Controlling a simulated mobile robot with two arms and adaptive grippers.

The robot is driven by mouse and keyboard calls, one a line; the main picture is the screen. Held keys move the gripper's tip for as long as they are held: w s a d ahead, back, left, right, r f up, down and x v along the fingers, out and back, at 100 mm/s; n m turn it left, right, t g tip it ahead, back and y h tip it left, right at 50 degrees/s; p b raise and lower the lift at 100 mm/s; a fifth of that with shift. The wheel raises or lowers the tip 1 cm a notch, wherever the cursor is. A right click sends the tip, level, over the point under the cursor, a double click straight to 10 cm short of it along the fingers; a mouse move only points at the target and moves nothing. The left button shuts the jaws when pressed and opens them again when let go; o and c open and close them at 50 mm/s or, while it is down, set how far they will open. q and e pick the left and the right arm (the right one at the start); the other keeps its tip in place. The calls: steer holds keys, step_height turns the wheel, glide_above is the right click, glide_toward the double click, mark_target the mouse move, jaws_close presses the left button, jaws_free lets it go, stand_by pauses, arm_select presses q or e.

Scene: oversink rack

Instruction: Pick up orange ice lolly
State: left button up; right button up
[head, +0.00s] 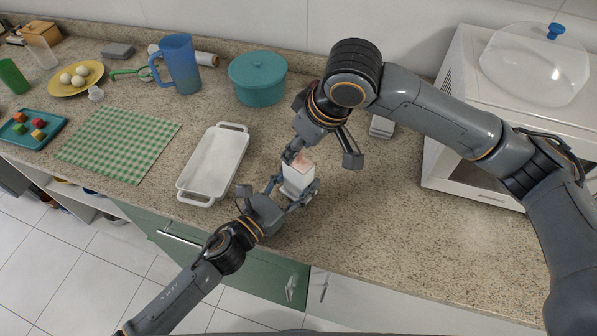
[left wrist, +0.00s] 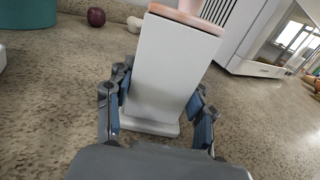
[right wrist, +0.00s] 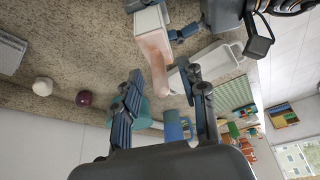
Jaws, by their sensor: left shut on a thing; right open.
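A white tapered mould (head: 298,180) stands upright near the counter's front edge, with a peach-orange lolly top (head: 303,160) sticking out. In the left wrist view the mould (left wrist: 165,75) fills the middle, its peach rim (left wrist: 190,16) cut by the top edge. My left gripper (head: 289,190) is shut on the mould, one finger on each side. My right gripper (head: 322,157) is open and empty just above and beside the lolly top. In the right wrist view the peach handle part (right wrist: 157,60) points toward the gap between its open fingers (right wrist: 165,80). The lolly's body is hidden inside the mould.
A white tray (head: 211,168) lies left of the mould. A teal pot (head: 258,80) and a blue pitcher (head: 181,64) stand at the back. A microwave (head: 462,115) with a clear cover (head: 535,65) on top stands right. The front-right counter is clear.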

steer(key=shift+w+a+f, duration=0.1)
steer(key=shift+a+f, duration=0.05)
steer(key=shift+f, duration=0.25)
steer(key=shift+c, duration=0.3)
jaws_close()
step_height(320, 180, up, 18)
arm_select(q)
steer(key=o, duration=1.3)
